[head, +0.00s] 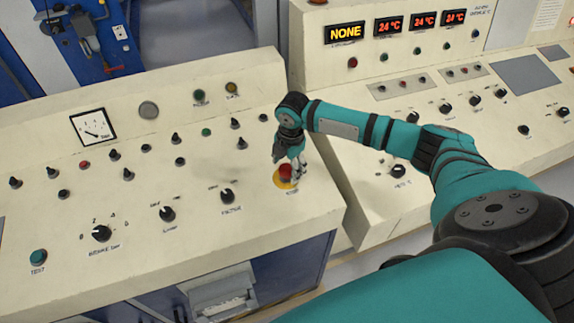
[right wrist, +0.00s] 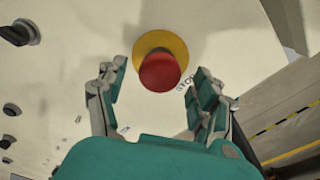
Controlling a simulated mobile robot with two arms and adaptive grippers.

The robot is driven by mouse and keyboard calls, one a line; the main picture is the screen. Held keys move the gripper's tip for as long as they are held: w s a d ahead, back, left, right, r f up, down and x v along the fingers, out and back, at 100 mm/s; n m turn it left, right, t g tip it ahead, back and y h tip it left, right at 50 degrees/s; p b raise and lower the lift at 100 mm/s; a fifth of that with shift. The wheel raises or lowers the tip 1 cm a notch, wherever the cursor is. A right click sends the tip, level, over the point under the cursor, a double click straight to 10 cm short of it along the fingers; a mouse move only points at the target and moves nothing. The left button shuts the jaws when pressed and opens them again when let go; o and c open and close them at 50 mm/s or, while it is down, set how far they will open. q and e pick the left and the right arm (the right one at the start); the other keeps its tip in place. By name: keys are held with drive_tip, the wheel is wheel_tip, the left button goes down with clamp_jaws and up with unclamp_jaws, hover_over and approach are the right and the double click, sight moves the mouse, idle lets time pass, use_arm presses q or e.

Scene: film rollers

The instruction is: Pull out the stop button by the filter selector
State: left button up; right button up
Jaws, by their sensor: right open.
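The stop button is a red mushroom knob (head: 285,169) on a round yellow base (head: 284,183), at the right front of the left console. It also shows in the right wrist view (right wrist: 160,71), with the label "STOP" beside it. The filter selector (head: 227,196) is a black knob to the left of the button. My right gripper (head: 292,167) is at the button, pointing down at the panel. In the right wrist view its fingers (right wrist: 160,88) are open, spread to either side of the knob's near edge. I cannot tell whether they touch it. My left gripper is not in view.
The left console (head: 190,255) carries several other knobs, a dial meter (head: 93,127) and a green test button (head: 38,256). A second console (head: 450,130) with lit displays stands to the right, beyond a narrow gap. The panel between filter selector and button is clear.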

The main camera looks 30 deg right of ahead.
wheel_tip(320, 180, up, 12)
drive_tip(key=s, duration=0.1)
idle(0.5)
drive_tip(key=shift+f, duration=0.15)
